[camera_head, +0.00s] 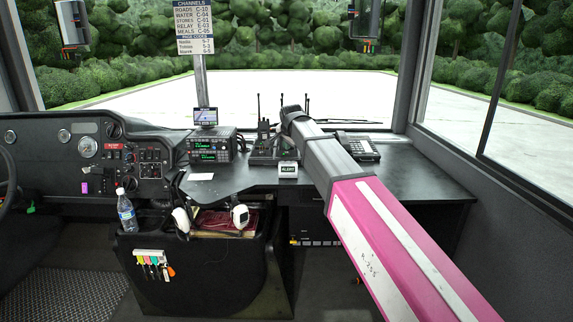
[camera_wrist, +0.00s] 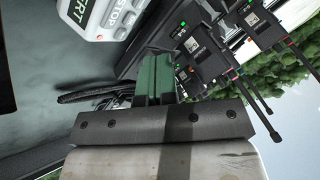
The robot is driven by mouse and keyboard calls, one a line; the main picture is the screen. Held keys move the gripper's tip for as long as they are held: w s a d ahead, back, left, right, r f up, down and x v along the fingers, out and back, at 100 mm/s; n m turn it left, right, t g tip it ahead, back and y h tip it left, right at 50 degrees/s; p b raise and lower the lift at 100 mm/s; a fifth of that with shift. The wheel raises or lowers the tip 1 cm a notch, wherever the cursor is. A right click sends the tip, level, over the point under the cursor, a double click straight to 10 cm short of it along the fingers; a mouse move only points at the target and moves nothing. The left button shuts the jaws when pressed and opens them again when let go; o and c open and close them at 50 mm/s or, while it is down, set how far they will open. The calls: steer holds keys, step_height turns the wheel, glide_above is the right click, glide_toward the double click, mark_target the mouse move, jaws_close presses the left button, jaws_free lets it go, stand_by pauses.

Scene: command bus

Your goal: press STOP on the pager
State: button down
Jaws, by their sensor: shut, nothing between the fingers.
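The pager (camera_head: 288,169) is a small white box with an ALERT label, standing near the front edge of the dark desk. In the wrist view the pager (camera_wrist: 98,22) is at the top left, cut off by the frame, with a grey button marked STOP (camera_wrist: 123,14) on its face. My gripper (camera_wrist: 160,55) shows its green fingers together, with nothing between them. The fingertips are below and right of the pager in that view, apart from it in the picture. In the head view my arm hides the fingers.
Handheld radios (camera_wrist: 198,48) with antennas stand close beyond the fingertips. In the head view the radios (camera_head: 264,137) are behind the pager. A desk phone (camera_head: 358,147) is right of my arm, and a radio set (camera_head: 211,147) is at left. The desk's right side is clear.

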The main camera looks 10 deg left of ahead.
mark_target(288, 163)
steer(key=shift+s+d+f, duration=0.1)
steer(key=shift+s+f, duration=0.1)
steer(key=shift+f, duration=0.7)
steer(key=shift+s+f, duration=0.15)
steer(key=shift+f, duration=0.75)
steer(key=shift+f, duration=0.15)
stand_by(0.6)
steer(key=shift+f, duration=0.25)
steer(key=shift+s+f, duration=0.1)
steer(key=shift+f, duration=0.2)
stand_by(0.7)
stand_by(0.4)
steer(key=shift+r, duration=0.7)
steer(key=shift+w+r, duration=0.2)
steer(key=shift+r, duration=0.65)
steer(key=shift+w+r, duration=0.15)
steer(key=shift+r, duration=0.65)
steer(key=shift+w+r, duration=0.2)
steer(key=shift+r, duration=0.65)
